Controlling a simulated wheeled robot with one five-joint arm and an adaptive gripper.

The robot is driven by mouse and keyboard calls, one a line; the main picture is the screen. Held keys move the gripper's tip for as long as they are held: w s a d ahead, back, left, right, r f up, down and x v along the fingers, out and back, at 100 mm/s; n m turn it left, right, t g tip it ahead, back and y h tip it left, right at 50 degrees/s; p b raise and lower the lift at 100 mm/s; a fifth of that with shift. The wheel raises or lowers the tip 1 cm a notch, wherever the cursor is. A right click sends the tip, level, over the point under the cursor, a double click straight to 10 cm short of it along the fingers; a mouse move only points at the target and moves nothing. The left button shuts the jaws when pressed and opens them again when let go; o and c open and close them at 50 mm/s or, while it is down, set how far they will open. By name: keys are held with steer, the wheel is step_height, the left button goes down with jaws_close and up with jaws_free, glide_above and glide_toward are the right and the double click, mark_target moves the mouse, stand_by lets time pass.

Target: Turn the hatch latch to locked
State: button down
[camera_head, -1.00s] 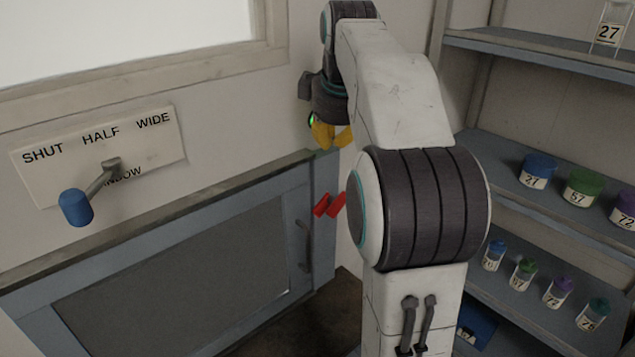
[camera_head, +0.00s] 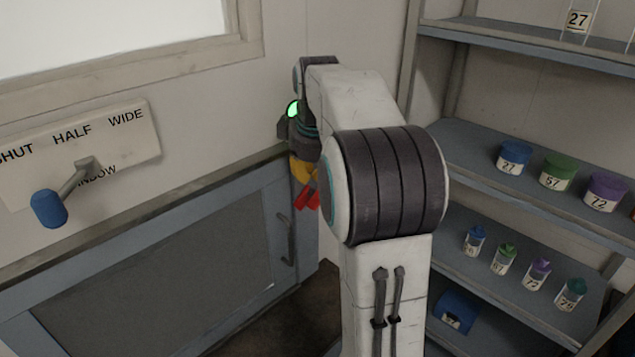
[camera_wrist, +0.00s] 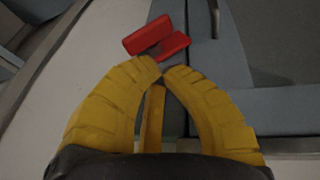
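The hatch (camera_head: 170,265) is a grey panel in a blue-grey frame below the sill, with a dark grey bar handle (camera_head: 286,240) at its right. The red latch (camera_head: 312,196) is at the hatch's right end, partly hidden by my arm. In the wrist view the latch (camera_wrist: 157,38) shows as two red pieces, one overlapping the other, on the frame. My gripper (camera_wrist: 160,68) has yellow fingers whose tips come together just short of the red pieces. Nothing shows between the tips. In the head view the gripper (camera_head: 301,172) points down, close to the latch; contact cannot be told.
A window lever with a blue knob (camera_head: 49,209) is on a plate (camera_head: 140,125) marked SHUT, HALF, WIDE at the left. Shelves (camera_head: 455,150) with numbered jars and small bottles stand at the right.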

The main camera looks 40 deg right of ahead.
mark_target(315, 195)
steer(key=shift+w+d+f+p, duration=0.15)
steer(key=shift+d+f, duration=0.2)
steer(key=shift+f, duration=0.25)
steer(key=shift+d+f+p, duration=0.1)
steer(key=shift+d+f, duration=0.3)
steer(key=shift+f, duration=0.25)
steer(key=shift+w+d+f+p, duration=0.15)
steer(key=shift+d+f, duration=0.2)
steer(key=shift+f, duration=0.25)
